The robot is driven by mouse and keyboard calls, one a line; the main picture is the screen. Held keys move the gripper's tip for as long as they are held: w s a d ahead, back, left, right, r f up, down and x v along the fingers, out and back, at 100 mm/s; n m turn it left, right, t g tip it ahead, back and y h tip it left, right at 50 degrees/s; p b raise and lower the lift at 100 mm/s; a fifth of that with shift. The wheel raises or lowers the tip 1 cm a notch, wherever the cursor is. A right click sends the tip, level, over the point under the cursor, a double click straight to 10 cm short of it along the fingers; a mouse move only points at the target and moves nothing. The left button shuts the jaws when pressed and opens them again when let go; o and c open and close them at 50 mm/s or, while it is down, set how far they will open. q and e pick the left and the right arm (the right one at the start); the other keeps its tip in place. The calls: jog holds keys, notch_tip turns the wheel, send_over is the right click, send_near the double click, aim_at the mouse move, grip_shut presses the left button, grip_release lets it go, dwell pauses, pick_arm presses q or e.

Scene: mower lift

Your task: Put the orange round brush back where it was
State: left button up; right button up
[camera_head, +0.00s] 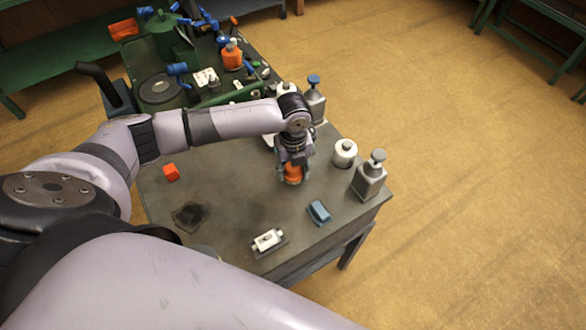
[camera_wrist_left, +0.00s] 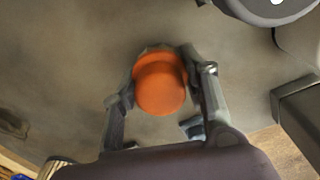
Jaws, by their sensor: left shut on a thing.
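The orange round brush (camera_head: 292,174) is in the head view, low over or on the grey table (camera_head: 225,200), below my left gripper. My left gripper (camera_head: 293,172) points down and is shut on the brush. In the left wrist view the brush (camera_wrist_left: 160,82) shows its round orange top between the two fingers of my left gripper (camera_wrist_left: 160,88). The underside of the brush is hidden, so I cannot tell whether it touches the table. My right gripper is not in view.
A white round container (camera_head: 345,152) and a grey pump bottle (camera_head: 369,176) stand right of the gripper. A blue block (camera_head: 319,212), a white part (camera_head: 267,240), an orange-red block (camera_head: 171,172) and a dark patch (camera_head: 189,216) are nearby. The green mower (camera_head: 175,75) is at the back.

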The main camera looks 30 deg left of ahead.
pick_arm(q)
jog(key=shift+f, duration=0.25)
jog(key=shift+f, duration=0.15)
jog(key=o, duration=1.1)
jog(key=shift+r, duration=0.2)
jog(key=shift+w+r, duration=0.1)
jog(key=shift+r, duration=0.2)
notch_tip(320, 180, up, 11)
jog(key=shift+r+b, duration=0.2)
jog(key=shift+b, duration=0.7)
